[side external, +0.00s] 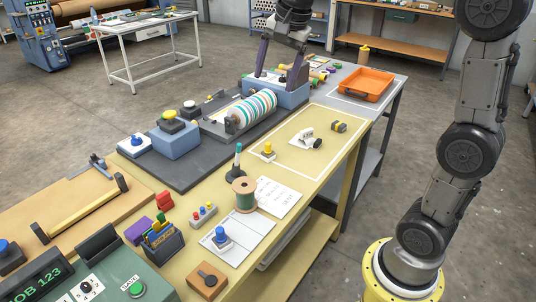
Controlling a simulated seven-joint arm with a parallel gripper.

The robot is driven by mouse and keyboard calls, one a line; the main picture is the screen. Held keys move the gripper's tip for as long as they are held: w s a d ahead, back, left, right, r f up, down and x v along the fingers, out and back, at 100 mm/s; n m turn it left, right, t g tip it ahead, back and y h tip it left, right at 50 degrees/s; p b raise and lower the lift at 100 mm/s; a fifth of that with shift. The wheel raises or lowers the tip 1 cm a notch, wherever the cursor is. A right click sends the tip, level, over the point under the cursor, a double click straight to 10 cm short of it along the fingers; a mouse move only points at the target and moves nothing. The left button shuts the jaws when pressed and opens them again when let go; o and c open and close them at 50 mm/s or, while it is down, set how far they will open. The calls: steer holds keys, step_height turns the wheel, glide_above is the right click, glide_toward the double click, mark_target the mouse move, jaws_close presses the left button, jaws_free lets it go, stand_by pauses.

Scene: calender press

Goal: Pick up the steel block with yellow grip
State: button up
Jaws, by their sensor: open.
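A small dark grey block with a yellow middle (339,126) lies inside the white outline on the yellow mat, near its far right corner. A pale small base with an upright yellow knob (268,150) stands at the outline's left side. I cannot tell for sure which of these is the steel block with yellow grip. My gripper (279,80) is open at the top middle, its two purple fingers apart over a blue box with a pale top (280,97). It is behind and left of both yellow-marked pieces. Nothing shows clearly between the fingers, and contact with the box cannot be told.
A striped roller (252,110) lies in the dark press frame beside the mat. A white and black piece (307,138) sits between the yellow-marked pieces. An orange tray (365,84) stands on the grey bench at right.

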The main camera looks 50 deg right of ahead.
steer(key=w+d+f+m+g, duration=0.1)
steer(key=w+d+f+m, duration=0.1)
steer(key=w+d+f, duration=0.3)
steer(key=m+g, duration=0.3)
glide_above(268, 143)
step_height(268, 143, down, 15)
steer(key=shift+y, duration=0.3)
steer(key=f, duration=0.7)
steer(key=shift+s+f, duration=0.1)
steer(key=shift+s, duration=0.2)
steer(key=shift+w+f, duration=0.15)
steer(key=shift+f, duration=1.3)
steer(key=shift+w+f, duration=0.15)
steer(key=shift+f, duration=1.25)
steer(key=shift+c, duration=0.3)
steer(key=shift+r, duration=0.1)
jaws_close()
